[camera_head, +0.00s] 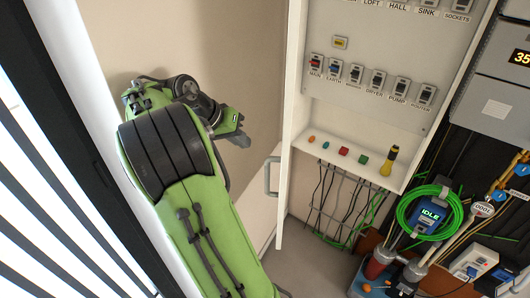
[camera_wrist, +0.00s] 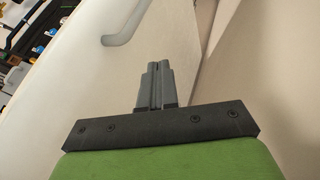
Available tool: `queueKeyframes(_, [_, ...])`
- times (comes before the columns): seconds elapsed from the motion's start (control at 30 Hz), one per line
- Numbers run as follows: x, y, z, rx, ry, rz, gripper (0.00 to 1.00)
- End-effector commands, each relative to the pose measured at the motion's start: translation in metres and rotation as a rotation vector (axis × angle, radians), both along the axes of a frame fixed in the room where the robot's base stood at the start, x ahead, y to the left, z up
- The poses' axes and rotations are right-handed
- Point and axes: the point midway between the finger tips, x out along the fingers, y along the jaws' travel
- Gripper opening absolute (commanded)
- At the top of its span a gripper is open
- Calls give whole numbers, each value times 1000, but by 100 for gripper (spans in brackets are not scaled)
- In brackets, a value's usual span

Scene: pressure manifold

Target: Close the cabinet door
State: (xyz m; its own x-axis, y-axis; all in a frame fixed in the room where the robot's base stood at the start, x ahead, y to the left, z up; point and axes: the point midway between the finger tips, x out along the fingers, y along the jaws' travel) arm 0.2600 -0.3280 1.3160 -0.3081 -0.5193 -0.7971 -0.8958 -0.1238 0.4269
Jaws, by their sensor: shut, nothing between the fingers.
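The white cabinet door (camera_head: 287,185) stands open, seen nearly edge-on at the left side of the cabinet (camera_head: 360,120). Its grey handle (camera_head: 269,176) is on the door's left, outer face. My gripper (camera_head: 240,138) is left of the door, apart from it in the head view, in front of the beige wall. In the wrist view my gripper (camera_wrist: 155,72) has its grey fingers together and empty. The door's pale face (camera_wrist: 75,85) fills the left there, with the handle (camera_wrist: 125,25) beyond the fingertips. Whether the fingers touch the door I cannot tell.
The cabinet holds labelled switches (camera_head: 370,80) and a shelf with small coloured parts and a yellow-black tool (camera_head: 389,160). A blue device with green hose (camera_head: 430,212) stands lower right. A beige wall (camera_head: 215,45) is behind my arm; a striped shutter (camera_head: 60,190) is left.

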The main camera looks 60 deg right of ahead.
Motion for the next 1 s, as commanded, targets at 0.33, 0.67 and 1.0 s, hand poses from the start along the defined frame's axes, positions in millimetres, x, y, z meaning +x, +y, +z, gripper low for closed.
queueKeyframes(0.33, [-25, -40, -68, 3, 1, -2, 0])
queueKeyframes(0.67, [-61, -54, -67, 2, -2, 1, 0])
queueKeyframes(1.0, [-62, -55, -67, 1, -2, 3, 0])
